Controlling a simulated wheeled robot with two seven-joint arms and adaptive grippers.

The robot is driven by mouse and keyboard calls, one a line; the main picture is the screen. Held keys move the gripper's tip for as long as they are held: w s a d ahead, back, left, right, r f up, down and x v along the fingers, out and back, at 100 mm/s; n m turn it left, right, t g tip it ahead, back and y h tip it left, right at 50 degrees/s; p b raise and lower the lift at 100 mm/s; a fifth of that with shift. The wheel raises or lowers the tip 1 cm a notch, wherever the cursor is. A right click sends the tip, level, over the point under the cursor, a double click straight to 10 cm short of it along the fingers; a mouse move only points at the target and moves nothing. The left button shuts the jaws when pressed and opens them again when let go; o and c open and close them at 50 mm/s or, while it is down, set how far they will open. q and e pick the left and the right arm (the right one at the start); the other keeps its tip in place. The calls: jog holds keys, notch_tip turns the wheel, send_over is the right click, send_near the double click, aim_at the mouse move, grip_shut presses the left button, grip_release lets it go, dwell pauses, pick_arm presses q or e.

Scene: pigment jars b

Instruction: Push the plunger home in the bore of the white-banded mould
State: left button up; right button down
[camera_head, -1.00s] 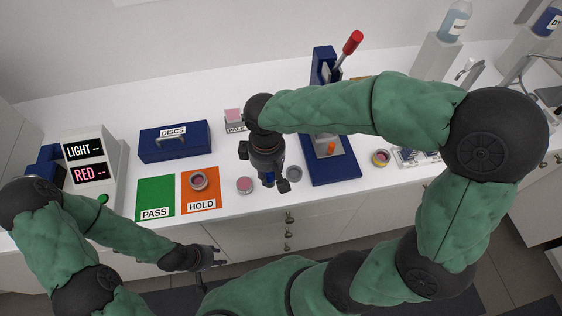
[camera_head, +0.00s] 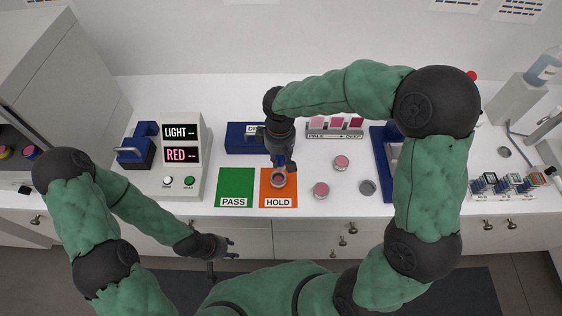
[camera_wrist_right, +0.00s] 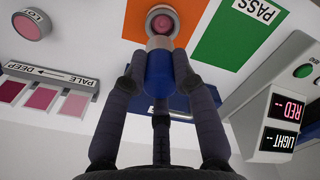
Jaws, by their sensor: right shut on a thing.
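My right gripper (camera_head: 280,164) is over the orange HOLD mat. In the right wrist view its fingers are shut on a blue cylinder with a grey tip (camera_wrist_right: 159,68), which may be the plunger. The grey tip points at a pink-filled round jar (camera_wrist_right: 162,21) on the mat; I cannot tell whether they touch. In the head view the jar (camera_head: 278,180) is partly covered by the gripper. Small blocks with coloured tops (camera_head: 510,182) stand at the right; I cannot make out which mould is white-banded. My left gripper (camera_head: 228,247) is open and empty in front of the counter.
The green PASS mat (camera_head: 235,183) lies left of the HOLD mat (camera_head: 279,202). A blue DISCS box (camera_head: 238,145), a readout box (camera_head: 190,150) and a blue press frame (camera_head: 381,160) stand around.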

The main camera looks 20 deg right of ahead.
jog(key=shift+w+a+f, duration=0.1)
jog(key=shift+w+a, duration=0.2)
jog(key=shift+w, duration=0.05)
pick_arm(q)
jog(key=shift+a+r, duration=0.1)
jog(key=shift+a, duration=0.2)
pick_arm(e)
jog(key=shift+d, duration=0.1)
pick_arm(q)
jog(key=shift+d, duration=0.1)
pick_arm(e)
jog(key=shift+f, duration=0.1)
pick_arm(q)
jog(key=shift+f+b, duration=2)
pick_arm(e)
jog(key=shift+f, duration=2.85)
pick_arm(q)
jog(key=shift+f+b, duration=0.95)
pick_arm(e)
jog(key=shift+s+f, duration=0.1)
jog(key=shift+f, duration=1.35)
jog(key=c, duration=0.9)
grip_release()
jog(key=shift+r, duration=0.15)
